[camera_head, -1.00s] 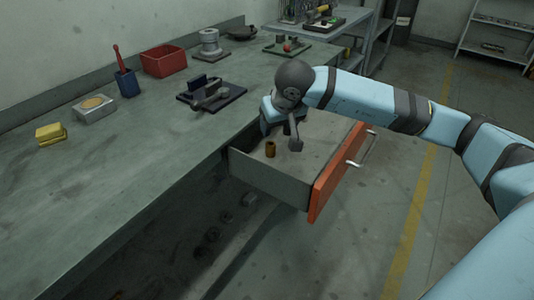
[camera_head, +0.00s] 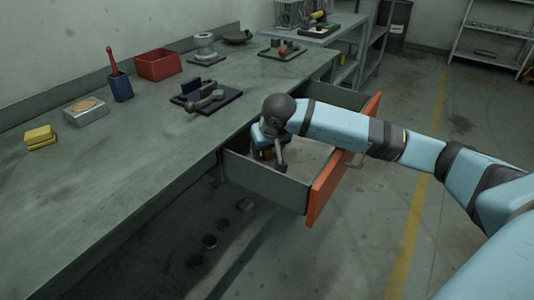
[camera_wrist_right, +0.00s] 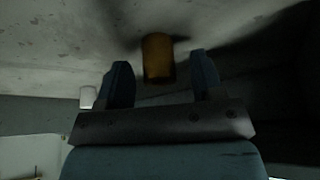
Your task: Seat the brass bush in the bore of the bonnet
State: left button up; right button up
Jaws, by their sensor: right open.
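The brass bush (camera_head: 267,154) stands in the open drawer, partly hidden by my right gripper (camera_head: 269,160). In the right wrist view the bush (camera_wrist_right: 158,57) shows just beyond and between the two fingertips of my right gripper (camera_wrist_right: 161,72). The fingers are open, with a gap on both sides of the bush, and I cannot see them touching it. A grey flanged part with a raised neck, which looks like the bonnet (camera_head: 205,46), stands on a dark plate at the back of the bench. Its bore cannot be made out. My left gripper is out of view.
The open drawer (camera_head: 318,205) has an orange front, and its walls surround my right gripper. On the bench (camera_head: 130,165) are a vise-like fixture (camera_head: 205,100), a red bin (camera_head: 158,66), a blue cup (camera_head: 121,88), a tin (camera_head: 86,112) and yellow blocks (camera_head: 40,138). The front bench top is clear.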

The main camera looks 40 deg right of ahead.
jog(key=c, duration=1.1)
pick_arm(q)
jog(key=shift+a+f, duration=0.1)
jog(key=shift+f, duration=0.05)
pick_arm(e)
jog(key=shift+r, duration=0.1)
